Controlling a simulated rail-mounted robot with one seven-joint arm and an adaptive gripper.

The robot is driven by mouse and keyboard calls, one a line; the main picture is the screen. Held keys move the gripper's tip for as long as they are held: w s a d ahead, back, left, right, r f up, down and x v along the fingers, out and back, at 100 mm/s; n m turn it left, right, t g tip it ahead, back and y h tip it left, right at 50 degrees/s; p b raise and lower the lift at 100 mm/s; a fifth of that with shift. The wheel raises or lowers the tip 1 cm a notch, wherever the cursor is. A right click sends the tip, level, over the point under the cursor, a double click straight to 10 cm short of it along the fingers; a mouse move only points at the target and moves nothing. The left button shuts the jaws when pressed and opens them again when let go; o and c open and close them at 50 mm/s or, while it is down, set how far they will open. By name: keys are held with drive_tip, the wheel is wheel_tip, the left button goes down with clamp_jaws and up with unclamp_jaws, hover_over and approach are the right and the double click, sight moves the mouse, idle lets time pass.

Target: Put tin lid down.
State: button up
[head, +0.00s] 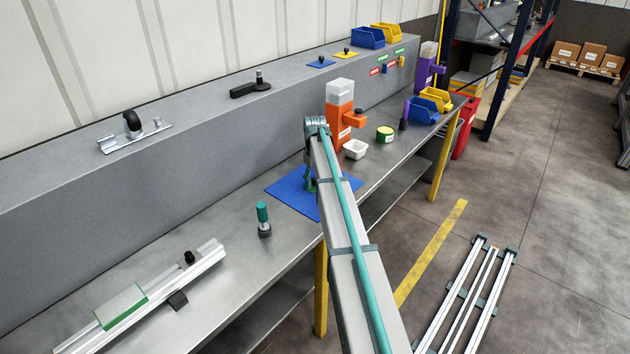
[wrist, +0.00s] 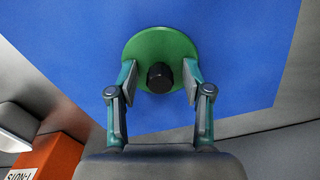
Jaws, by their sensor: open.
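The tin lid (wrist: 160,45) is a round green disc with a black knob (wrist: 160,77) at its centre. In the wrist view it lies flat over the blue mat (wrist: 90,50). My gripper (wrist: 159,68) is open, with one finger on each side of the knob and a gap to it on both sides. In the head view my gripper (head: 309,184) is low over the blue mat (head: 284,194), and my arm hides the lid.
An orange dispenser (head: 340,125) and a white tub (head: 355,149) stand just beyond the mat. A green-handled tool (head: 263,220) stands on the near side. Blue and yellow bins (head: 422,111) are at the far end. Bare bench lies between mat and tool.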

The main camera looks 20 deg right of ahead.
drive_tip(key=shift+r, duration=0.15)
wheel_tip(320, 180, up, 12)
drive_tip(key=b, duration=0.2)
idle(0.5)
